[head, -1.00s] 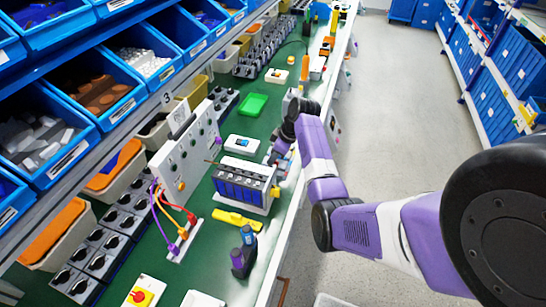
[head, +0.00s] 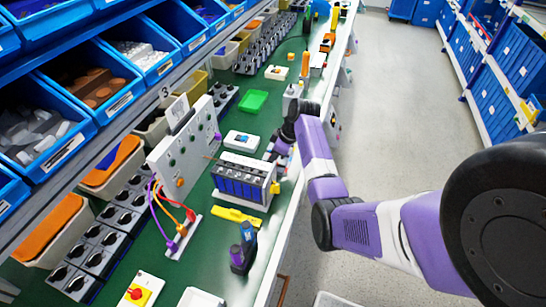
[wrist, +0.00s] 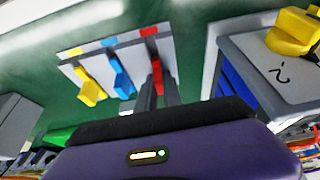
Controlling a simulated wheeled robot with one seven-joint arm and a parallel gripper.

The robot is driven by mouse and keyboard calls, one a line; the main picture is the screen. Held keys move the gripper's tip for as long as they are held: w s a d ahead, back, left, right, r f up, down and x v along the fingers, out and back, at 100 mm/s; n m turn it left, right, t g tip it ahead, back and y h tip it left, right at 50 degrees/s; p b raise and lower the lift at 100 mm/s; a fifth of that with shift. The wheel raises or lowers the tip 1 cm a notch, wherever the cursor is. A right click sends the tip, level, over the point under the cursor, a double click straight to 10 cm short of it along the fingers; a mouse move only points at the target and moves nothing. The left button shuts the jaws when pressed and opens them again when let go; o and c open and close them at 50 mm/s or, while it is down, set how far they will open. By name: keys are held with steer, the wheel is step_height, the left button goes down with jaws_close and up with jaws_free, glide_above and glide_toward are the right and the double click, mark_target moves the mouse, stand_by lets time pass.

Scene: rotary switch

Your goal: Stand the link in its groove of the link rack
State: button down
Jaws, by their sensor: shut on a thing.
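The link rack (wrist: 100,52) is a white plate with yellow, blue and red marks along its far edge, lying on the green bench. It also shows in the head view (head: 242,142). A yellow link (wrist: 88,92) and a blue link (wrist: 122,82) are at the rack's yellow and blue positions. My gripper (wrist: 157,88) is shut on a red link (wrist: 157,74), at the rack's red side. The fingers hide part of the red link, and I cannot tell whether its lower end is in the groove. In the head view my arm mostly hides the gripper.
A grey switch block (head: 243,185) with blue panels stands close beside the rack; its top, marked 2, with a yellow knob (wrist: 294,32), shows in the wrist view. A grey panel (head: 178,150) with wires stands behind. A green tray (head: 253,101) lies farther along the bench.

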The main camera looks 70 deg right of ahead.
steer(key=shift+f, duration=0.15)
steer(key=c, duration=1.4)
jaws_free()
steer(key=v, duration=0.8)
steer(key=shift+b, duration=0.3)
steer(key=shift+w, duration=0.1)
